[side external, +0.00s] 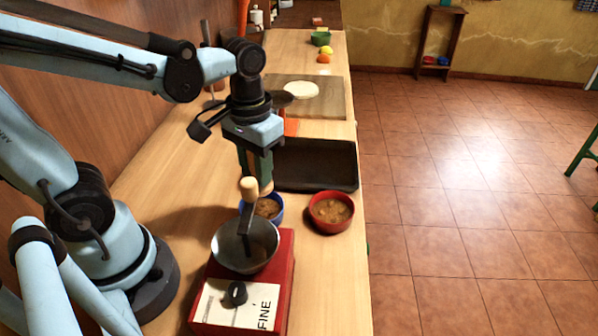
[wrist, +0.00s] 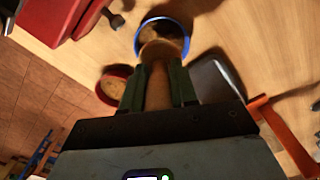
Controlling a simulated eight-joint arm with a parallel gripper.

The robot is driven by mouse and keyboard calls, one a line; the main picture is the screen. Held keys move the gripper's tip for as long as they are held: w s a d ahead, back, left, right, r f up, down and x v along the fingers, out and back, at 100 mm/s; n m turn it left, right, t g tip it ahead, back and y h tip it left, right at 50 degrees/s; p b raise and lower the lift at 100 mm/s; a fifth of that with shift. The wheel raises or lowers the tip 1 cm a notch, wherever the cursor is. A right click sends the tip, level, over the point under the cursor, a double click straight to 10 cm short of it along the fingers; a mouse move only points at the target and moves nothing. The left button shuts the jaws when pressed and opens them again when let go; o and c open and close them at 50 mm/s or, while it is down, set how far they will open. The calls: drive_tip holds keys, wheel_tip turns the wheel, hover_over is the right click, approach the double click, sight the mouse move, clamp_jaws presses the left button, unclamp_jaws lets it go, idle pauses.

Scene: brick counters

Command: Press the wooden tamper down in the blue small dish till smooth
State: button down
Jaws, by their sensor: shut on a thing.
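My gripper (side external: 262,178) is shut on the wooden tamper (wrist: 158,88), whose brown shaft stands between the two green fingers in the wrist view. The tamper's round lower end points into the blue small dish (wrist: 187,28), over brown contents. In the side view the blue dish (side external: 281,204) sits on the counter below my gripper, partly hidden by the grinder's crank. Only a little of the tamper shows there, under the fingers. I cannot tell whether its end touches the contents.
A red bowl (side external: 331,225) of brown food stands just right of the blue dish. A red grinder (side external: 215,270) with a metal hopper and wooden-knobbed crank stands close in front. A dark tray (side external: 315,165) lies behind, with a wooden board (side external: 330,98) farther back.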

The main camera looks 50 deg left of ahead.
drive_tip(key=shift+f, duration=2.95)
drive_tip(key=shift+f, duration=1.1)
drive_tip(key=shift+r, duration=1.05)
drive_tip(key=shift+f, duration=0.1)
drive_tip(key=shift+f, duration=0.95)
drive_tip(key=shift+r, duration=1)
